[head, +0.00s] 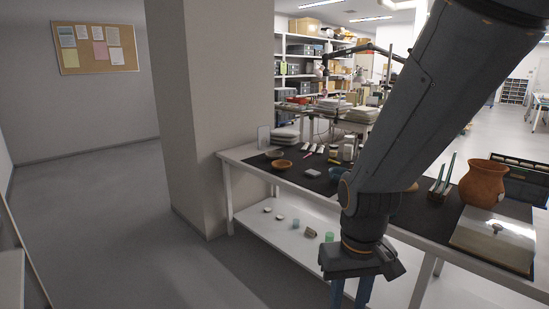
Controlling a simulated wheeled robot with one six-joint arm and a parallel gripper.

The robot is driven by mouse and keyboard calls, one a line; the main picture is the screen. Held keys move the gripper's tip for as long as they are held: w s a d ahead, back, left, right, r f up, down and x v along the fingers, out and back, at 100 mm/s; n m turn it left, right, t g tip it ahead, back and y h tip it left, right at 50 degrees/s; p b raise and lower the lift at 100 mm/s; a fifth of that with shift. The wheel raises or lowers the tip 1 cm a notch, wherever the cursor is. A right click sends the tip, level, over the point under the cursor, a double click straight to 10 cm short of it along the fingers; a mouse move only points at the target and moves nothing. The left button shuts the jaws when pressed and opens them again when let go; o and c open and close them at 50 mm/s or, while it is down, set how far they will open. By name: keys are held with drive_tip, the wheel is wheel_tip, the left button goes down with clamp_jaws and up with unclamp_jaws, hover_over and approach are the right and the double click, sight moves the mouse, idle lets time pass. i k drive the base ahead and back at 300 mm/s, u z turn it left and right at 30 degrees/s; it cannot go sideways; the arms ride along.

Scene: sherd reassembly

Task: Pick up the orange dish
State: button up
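An orange-tan dish (281,165) sits on the dark mat near the left end of the long table in the head view. Another small piece of orange (411,187) shows at the right edge of my arm, mostly hidden by it, and I cannot tell what it is. My gripper (351,299) hangs at the bottom of the view, in front of the table and well to the right of the orange-tan dish. Its two blue fingers point down with a gap between them.
A brownish bowl (274,153) and a blue bowl (338,173) stand near the dish. A terracotta pot (482,183) stands at the right. A pillar (212,110) rises beside the table's left end. Floor (105,220) at left is clear.

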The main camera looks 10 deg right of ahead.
sight(280, 164)
drive_tip(key=u, duration=0.1)
drive_tip(key=i, duration=1.35)
drive_tip(key=z, duration=0.5)
drive_tip(key=i, duration=0.9)
drive_tip(key=z, duration=0.05)
